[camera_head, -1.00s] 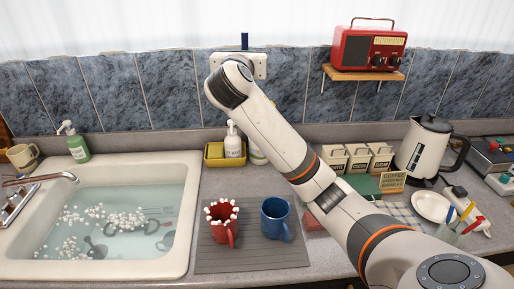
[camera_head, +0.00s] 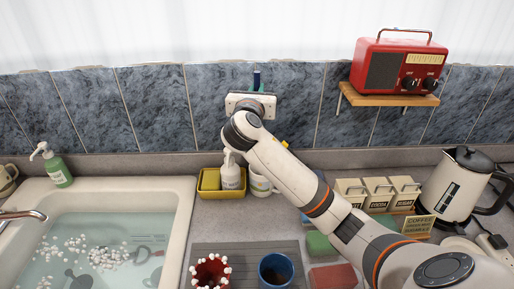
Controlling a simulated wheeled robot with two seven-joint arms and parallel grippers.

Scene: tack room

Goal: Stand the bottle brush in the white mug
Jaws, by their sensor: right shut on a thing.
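The white mug (camera_head: 260,184) stands on the counter against the back wall, just right of a white pump bottle; my right arm covers part of it. My right arm reaches over it to the wall, with its wrist in front of a white wall plate (camera_head: 234,101). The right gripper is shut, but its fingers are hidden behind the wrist. I cannot make out the bottle brush clearly. A narrow blue and teal upright thing (camera_head: 257,80) shows above the wall plate; I cannot tell whether it is the brush. My left gripper is out of view.
A red mug (camera_head: 210,271) and a blue mug (camera_head: 275,270) stand on the grey mat. A yellow caddy (camera_head: 209,181) holds the pump bottle (camera_head: 231,174). The sink (camera_head: 183,215) is at left; canisters (camera_head: 378,193) and a kettle (camera_head: 459,190) are at right.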

